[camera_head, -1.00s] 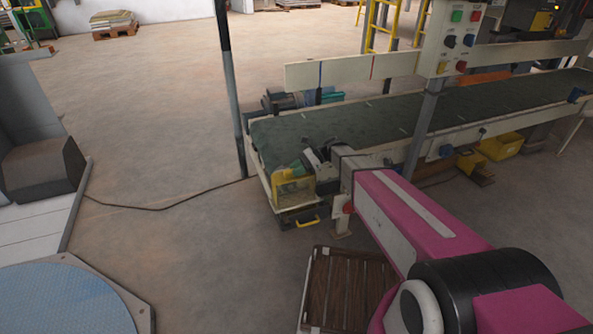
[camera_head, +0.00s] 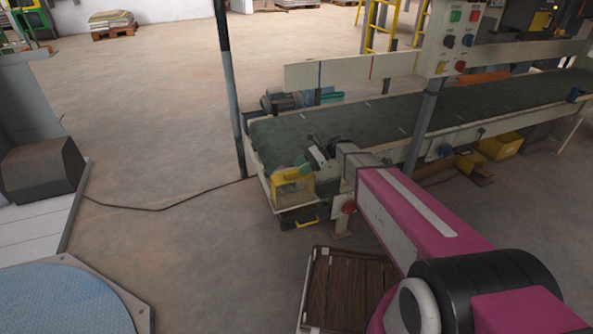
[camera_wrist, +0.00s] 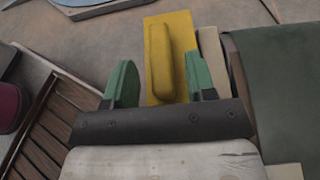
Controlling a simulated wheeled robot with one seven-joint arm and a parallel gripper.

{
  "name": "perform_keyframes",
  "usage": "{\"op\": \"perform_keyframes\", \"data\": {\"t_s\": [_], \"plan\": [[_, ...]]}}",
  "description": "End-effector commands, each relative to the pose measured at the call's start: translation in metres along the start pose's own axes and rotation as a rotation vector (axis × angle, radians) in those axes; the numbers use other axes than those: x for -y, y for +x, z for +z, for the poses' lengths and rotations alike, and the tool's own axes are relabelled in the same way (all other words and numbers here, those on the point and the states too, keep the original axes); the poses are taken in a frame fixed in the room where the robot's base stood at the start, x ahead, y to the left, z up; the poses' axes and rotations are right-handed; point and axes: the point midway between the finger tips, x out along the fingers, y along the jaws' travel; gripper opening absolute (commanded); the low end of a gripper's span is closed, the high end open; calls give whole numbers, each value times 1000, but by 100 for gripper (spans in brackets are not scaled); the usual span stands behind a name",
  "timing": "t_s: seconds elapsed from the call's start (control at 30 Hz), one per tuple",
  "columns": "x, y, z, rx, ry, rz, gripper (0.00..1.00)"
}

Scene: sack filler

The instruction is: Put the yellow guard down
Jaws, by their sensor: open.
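The yellow guard (camera_head: 292,190) is a flat plate at the near left end of the conveyor. In the wrist view the guard (camera_wrist: 158,50) shows a raised, rounded ridge down its middle. My gripper (camera_wrist: 161,82) is open, its two green fingertips apart with the guard's plate showing between and beyond them. In the head view my gripper (camera_head: 303,166) is just above and beside the guard. Whether a fingertip touches the guard is hard to tell. The guard's lower edge is partly hidden by my gripper in the wrist view.
The green conveyor belt (camera_head: 390,118) runs off to the right. A post carries a control panel (camera_head: 459,40). A slatted wooden pallet (camera_head: 345,290) lies on the floor in front. Open floor lies to the left.

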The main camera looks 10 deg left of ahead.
Motion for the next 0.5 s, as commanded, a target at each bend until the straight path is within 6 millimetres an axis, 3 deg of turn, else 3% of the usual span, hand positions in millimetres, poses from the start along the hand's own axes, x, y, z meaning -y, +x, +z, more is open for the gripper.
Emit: {"op": "perform_keyframes", "data": {"t_s": [0.3,0.5], "plan": [[1,-64,0,0,0,-2,51],[0,-87,-1,0,0,0,51]]}}
